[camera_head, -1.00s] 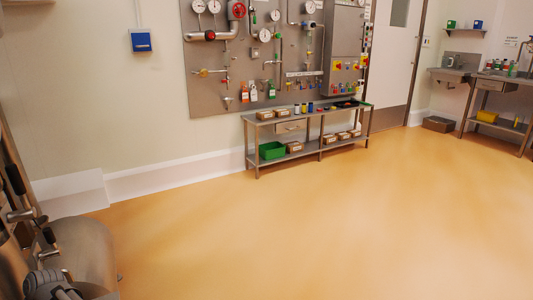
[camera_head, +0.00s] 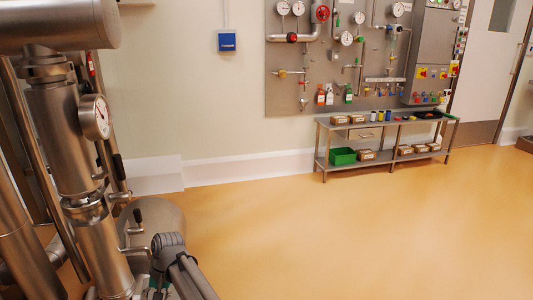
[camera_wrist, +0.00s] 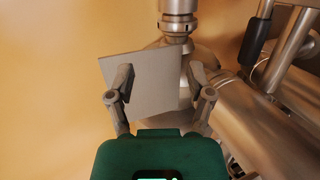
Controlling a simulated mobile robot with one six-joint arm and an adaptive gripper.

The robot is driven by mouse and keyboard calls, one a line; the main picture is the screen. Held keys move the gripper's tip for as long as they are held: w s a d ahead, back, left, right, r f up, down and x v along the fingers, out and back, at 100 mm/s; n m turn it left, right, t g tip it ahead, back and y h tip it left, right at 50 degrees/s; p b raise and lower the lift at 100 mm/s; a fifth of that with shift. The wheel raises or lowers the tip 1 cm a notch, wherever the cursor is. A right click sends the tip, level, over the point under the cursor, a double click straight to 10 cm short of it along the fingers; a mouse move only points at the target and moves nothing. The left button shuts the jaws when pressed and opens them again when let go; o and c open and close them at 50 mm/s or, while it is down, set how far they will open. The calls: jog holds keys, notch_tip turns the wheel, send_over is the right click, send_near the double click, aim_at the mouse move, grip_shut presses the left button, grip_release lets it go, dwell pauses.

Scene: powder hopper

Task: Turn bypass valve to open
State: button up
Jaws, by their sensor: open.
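My gripper (camera_wrist: 160,92) shows in the wrist view with its two grey fingers spread apart and nothing held between them. A flat grey plate lies beyond the fingers. In the head view, steel pipework (camera_head: 72,140) with a round dial gauge (camera_head: 96,117) stands at the left. A black-tipped lever (camera_head: 138,216) and a black grip (camera_head: 118,166) show beside it. The wrist view shows a black grip (camera_wrist: 255,42) on steel tubing at upper right, apart from the fingers. I cannot tell which of these, if any, is the bypass valve.
A wall panel (camera_head: 285,98) with gauges, pipes and small valves hangs at the back. A low steel bench (camera_head: 322,135) with bins and a green box (camera_head: 342,156) stands under it. A blue wall box (camera_head: 227,42) hangs left of the panel. The orange floor (camera_head: 380,235) is clear.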

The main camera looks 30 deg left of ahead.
jog(key=w+d+m+t, duration=0.1)
jog(key=w+d, duration=0.6)
jog(key=d, duration=0.4)
jog(key=w+d+m+t+p, duration=0.1)
jog(key=w+d+m, duration=0.1)
jog(key=w+d, duration=0.75)
jog(key=w+d+m+t, duration=0.1)
jog(key=w+d, duration=0.5)
jog(key=d, duration=0.7)
jog(key=s+d+r+m+t+h+p, duration=0.15)
jog(key=d+m, duration=0.25)
jog(key=d, duration=3.3)
notch_tip(320, 180, up, 38)
jog(key=d+p, duration=0.1)
jog(key=p, duration=3.6)
jog(key=shift+s+f+m+p, duration=0.25)
jog(key=shift+s+m+p, duration=0.05)
jog(key=shift+s+p, duration=0.1)
jog(key=shift+d+g, duration=0.15)
jog(key=shift+g, duration=0.1)
